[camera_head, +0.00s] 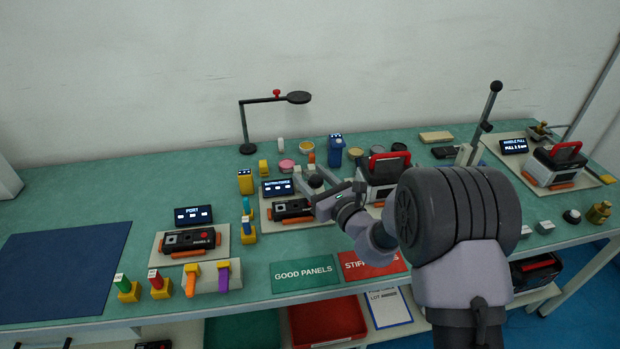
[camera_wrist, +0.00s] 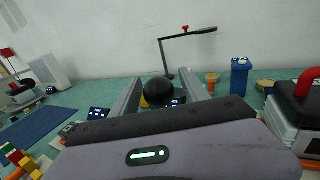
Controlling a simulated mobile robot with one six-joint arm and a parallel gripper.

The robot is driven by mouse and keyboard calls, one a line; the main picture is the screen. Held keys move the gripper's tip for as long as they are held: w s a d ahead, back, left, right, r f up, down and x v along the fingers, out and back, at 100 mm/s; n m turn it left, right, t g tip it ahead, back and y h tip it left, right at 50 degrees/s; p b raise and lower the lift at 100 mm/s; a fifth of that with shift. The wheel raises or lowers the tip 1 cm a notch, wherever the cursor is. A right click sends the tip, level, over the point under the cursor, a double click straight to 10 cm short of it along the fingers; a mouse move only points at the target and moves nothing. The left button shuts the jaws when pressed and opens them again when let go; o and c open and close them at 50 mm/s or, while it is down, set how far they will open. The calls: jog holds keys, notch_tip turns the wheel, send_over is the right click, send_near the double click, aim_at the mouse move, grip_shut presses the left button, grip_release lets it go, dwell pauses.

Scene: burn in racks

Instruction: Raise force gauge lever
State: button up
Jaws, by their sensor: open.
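The button force station (camera_head: 292,225) stands near the middle of the bench, with a lit display (camera_head: 277,187) and a black panel (camera_head: 291,209) on its plate. My gripper (camera_head: 312,180) is over the right side of this station, with its fingers open. In the wrist view, a round black knob (camera_wrist: 158,91) shows between the two fingers, and it looks like the end of a lever. The gap to each finger is small, and I cannot tell whether they touch. The lever's shaft is hidden by my gripper's body.
A red-handled case (camera_head: 378,180) stands just right of my gripper. A lamp (camera_head: 246,125) and a blue bin-like figure (camera_head: 335,150) are behind. A tall lever (camera_head: 488,110) with a black ball stands at the right. A dark blue mat (camera_head: 62,270) lies clear at the left.

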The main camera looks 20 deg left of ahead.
jog(key=shift+w+a, duration=0.3)
jog(key=shift+a, duration=0.15)
grip_shut()
dwell(1.1)
